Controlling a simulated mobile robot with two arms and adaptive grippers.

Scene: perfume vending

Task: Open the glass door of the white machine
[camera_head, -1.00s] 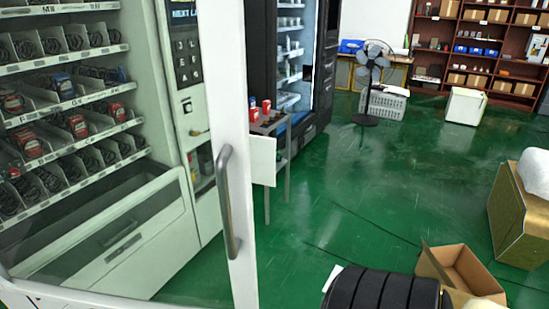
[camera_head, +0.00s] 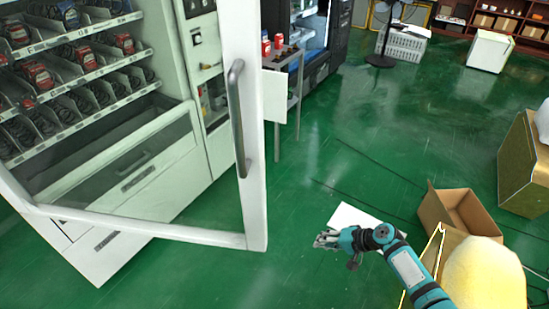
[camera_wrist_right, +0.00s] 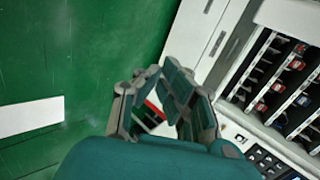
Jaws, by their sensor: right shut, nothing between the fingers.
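The white machine (camera_head: 203,152) stands at the left in the head view, with shelves of coils and red and blue packs. Its glass door (camera_head: 245,205) stands swung out from the body, with a white frame and a grey upright handle (camera_head: 237,118). My right gripper (camera_head: 322,240) is shut and empty over the floor, to the right of the door and below its handle, apart from both. In the right wrist view the right gripper (camera_wrist_right: 160,70) has its fingers together, with the white machine (camera_wrist_right: 215,40) behind at the right. My left gripper is out of view.
An open cardboard box (camera_head: 458,215) and a yellowish rounded object (camera_head: 487,275) are at the lower right. A white sheet (camera_head: 362,216) lies on the floor behind my right arm. A small stand (camera_head: 290,85) is beyond the door.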

